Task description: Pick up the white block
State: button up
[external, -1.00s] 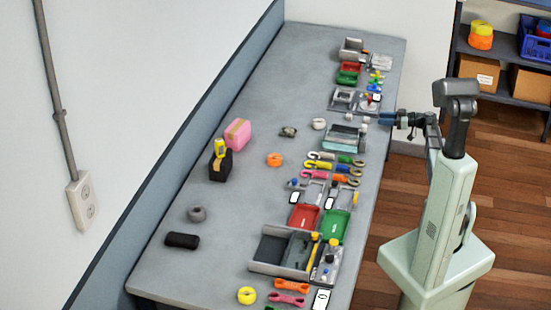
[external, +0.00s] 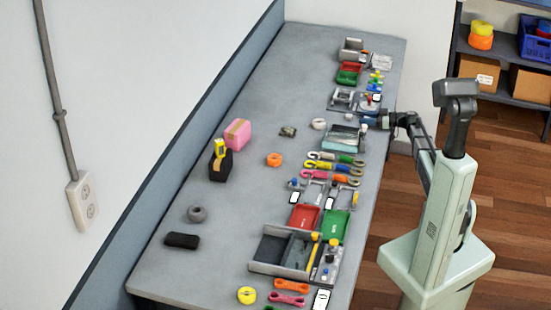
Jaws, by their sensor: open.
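A small white block (external: 349,117) appears at the back of the grey and pale-blue tray (external: 345,138), near the table's right edge. It is tiny in this view, so its exact shape is unclear. My gripper (external: 367,119) is open and reaches in from the right, just right of the white block and over the tray's back right corner. The fingertips are small, and I cannot tell whether they touch anything. They partly hide what lies beneath them.
Grey fixtures with small parts (external: 343,98) stand just behind the tray. Several coloured hooks (external: 325,167) lie in front of it. A grey-white ring (external: 318,124) lies to its left.

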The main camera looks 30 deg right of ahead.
jog(key=shift+c, duration=0.4)
jog(key=c, duration=0.6)
jog(key=s+d+r, duration=0.2)
jog(key=s+d, duration=0.1)
jog(key=s+d+r, duration=0.6)
jog(key=s+d, duration=0.1)
jog(key=shift+r, duration=0.1)
